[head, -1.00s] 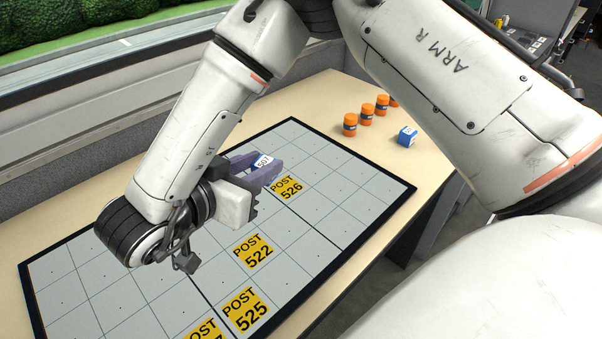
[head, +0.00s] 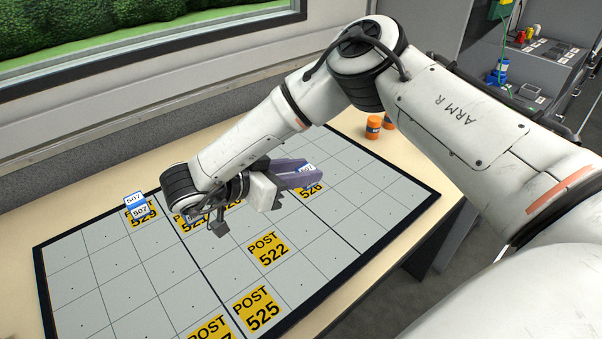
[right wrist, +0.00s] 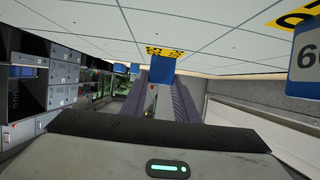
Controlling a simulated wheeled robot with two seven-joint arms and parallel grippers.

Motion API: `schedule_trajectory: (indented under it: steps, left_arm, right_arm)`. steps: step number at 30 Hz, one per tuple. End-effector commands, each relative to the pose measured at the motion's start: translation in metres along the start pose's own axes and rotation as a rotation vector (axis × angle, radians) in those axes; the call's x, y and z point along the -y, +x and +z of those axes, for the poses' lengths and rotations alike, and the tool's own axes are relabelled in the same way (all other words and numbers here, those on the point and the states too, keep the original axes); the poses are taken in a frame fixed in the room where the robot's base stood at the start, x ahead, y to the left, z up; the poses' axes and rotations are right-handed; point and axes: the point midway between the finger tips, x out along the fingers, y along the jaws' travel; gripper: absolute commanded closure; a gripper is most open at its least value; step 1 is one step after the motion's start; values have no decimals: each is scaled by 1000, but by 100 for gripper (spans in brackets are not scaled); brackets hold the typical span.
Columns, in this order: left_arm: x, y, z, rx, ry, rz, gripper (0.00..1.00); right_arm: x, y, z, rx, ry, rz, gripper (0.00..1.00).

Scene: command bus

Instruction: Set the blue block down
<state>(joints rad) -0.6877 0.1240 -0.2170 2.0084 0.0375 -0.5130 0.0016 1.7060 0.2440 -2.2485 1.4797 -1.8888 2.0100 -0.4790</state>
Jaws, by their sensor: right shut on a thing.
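My right gripper (head: 303,175) has purple fingers shut on a blue block (head: 307,168) with a white numbered face. It is over the far part of the board, by the yellow POST 526 label (head: 312,190). In the right wrist view the blue block (right wrist: 162,70) sits between the fingertips, with a yellow label beyond it. I cannot tell whether the block touches the board. A second blue block (head: 135,204), marked 507, stands at the POST 523 label on the board's left. My left gripper is out of view.
The gridded board (head: 120,285) has several yellow labels, including POST 522 (head: 268,248) and POST 525 (head: 259,309). Orange cylinders (head: 373,127) stand on the table (head: 130,190) behind it. A window wall (head: 60,140) borders the far side. Many board cells are bare.

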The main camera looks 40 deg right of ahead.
Motion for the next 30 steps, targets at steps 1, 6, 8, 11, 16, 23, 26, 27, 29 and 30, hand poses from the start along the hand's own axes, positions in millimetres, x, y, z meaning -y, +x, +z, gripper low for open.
schedule_trajectory:
  steps: [1, 6, 8, 11, 16, 23, 26, 27, 29, 30]
  left_arm:
    - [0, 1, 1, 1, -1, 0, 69]
    - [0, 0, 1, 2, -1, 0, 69]
    - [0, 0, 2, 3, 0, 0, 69]
    - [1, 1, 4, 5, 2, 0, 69]
    - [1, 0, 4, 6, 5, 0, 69]
    - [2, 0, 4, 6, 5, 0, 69]
    - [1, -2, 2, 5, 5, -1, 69]
    - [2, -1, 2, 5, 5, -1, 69]
    - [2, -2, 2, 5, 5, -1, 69]
    - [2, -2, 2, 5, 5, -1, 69]
  right_arm:
    - [0, 2, 4, 1, 1, 0, 94]
    - [0, 1, 4, 0, 2, -1, 94]
    - [0, 1, 4, 0, 2, -1, 94]
    - [0, 2, 7, 0, 1, -1, 94]
    - [0, 2, 7, 1, 1, -1, 54]
    - [0, 2, 6, 0, 1, -1, 54]
    - [0, 0, 2, 1, 2, -1, 54]
    - [1, -3, 3, 0, 2, -4, 54]
    - [1, -11, 3, 0, 2, -5, 54]
    - [2, -18, 3, -1, 2, -7, 54]
